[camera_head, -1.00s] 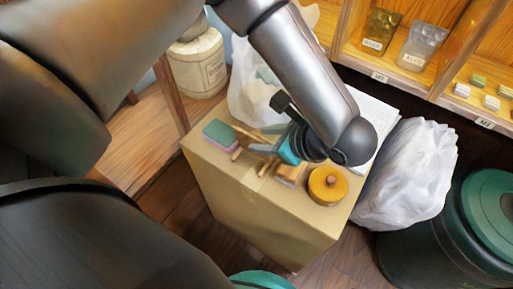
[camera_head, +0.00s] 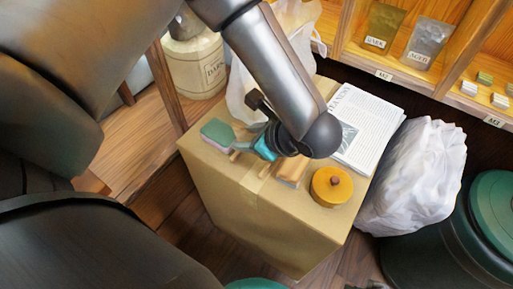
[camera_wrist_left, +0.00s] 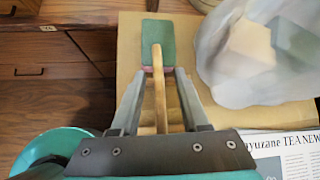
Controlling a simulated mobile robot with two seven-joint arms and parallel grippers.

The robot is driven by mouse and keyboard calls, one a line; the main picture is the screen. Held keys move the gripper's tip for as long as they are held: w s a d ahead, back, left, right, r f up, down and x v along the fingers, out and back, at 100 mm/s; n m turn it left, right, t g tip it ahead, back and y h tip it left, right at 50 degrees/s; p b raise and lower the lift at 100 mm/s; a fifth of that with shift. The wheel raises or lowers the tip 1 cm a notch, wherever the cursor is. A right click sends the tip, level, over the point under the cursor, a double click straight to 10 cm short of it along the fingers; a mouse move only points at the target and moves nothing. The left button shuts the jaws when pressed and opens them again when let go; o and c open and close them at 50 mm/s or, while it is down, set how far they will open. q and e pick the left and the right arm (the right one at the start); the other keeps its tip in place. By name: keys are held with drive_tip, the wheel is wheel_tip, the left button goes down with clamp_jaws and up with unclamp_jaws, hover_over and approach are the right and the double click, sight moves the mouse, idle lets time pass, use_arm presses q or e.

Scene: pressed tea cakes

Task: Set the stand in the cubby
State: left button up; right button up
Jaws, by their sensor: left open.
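A light wooden piece that looks like the stand lies on a cardboard box (camera_head: 215,190). In the left wrist view its wooden bar (camera_wrist_left: 158,85) runs between my left gripper's fingers (camera_wrist_left: 161,85), with visible space on both sides. In the head view my left gripper (camera_head: 243,145) is low over the box top, open, and hides most of the stand. The cubbies are wooden shelf compartments (camera_head: 450,75) at the upper right, with label tags on their front edge. My right gripper is not in view.
A green-and-pink sponge (camera_head: 217,133) lies beyond the fingers. A tan block (camera_head: 292,170), a round yellow lidded tin (camera_head: 331,186) and a newspaper (camera_head: 368,125) share the box top. Pouches (camera_head: 382,25) occupy one cubby.

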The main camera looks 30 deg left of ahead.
use_arm(q)
drive_tip(key=shift+a+f, duration=0.15)
drive_tip(key=shift+a, duration=0.05)
clamp_jaws()
idle(0.3)
idle(0.3)
